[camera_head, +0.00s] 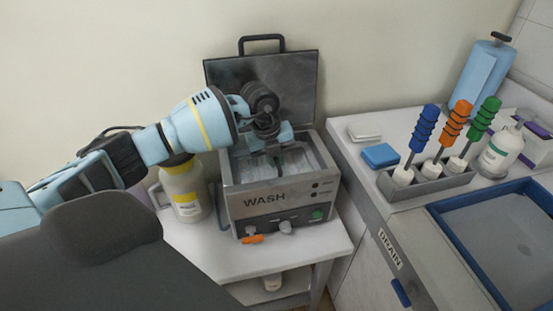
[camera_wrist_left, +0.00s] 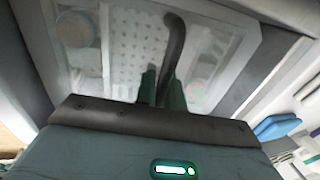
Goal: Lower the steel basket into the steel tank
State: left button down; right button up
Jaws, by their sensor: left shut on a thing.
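The steel tank (camera_head: 268,198), marked WASH, stands on a white bench with its lid (camera_head: 300,85) raised behind it. My left gripper (camera_head: 272,150) is over the tank opening, pointing down. In the left wrist view my left gripper (camera_wrist_left: 162,92) is shut on the dark curved handle (camera_wrist_left: 175,45) of the steel basket. The basket's perforated floor (camera_wrist_left: 135,45) shows below the fingers, within the tank's walls. Pale and reddish round shapes show blurred beside it. How deep the basket sits is hard to tell. My right gripper is not in view.
A white jug with a yellow label (camera_head: 185,190) stands close left of the tank. To the right are a blue sponge (camera_head: 380,155), a rack (camera_head: 428,182) of colored-handled brushes, a white bottle (camera_head: 500,150) and a blue-rimmed tray (camera_head: 455,238).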

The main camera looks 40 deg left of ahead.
pick_arm(q)
jog(key=shift+f, duration=0.25)
jog(key=c, duration=1.4)
grip_release()
notch_tip(320, 180, up, 8)
jog(key=s+a, duration=0.1)
jog(key=shift+f, duration=0.15)
jog(key=shift+s+f, duration=0.1)
jog(key=shift+s, duration=0.05)
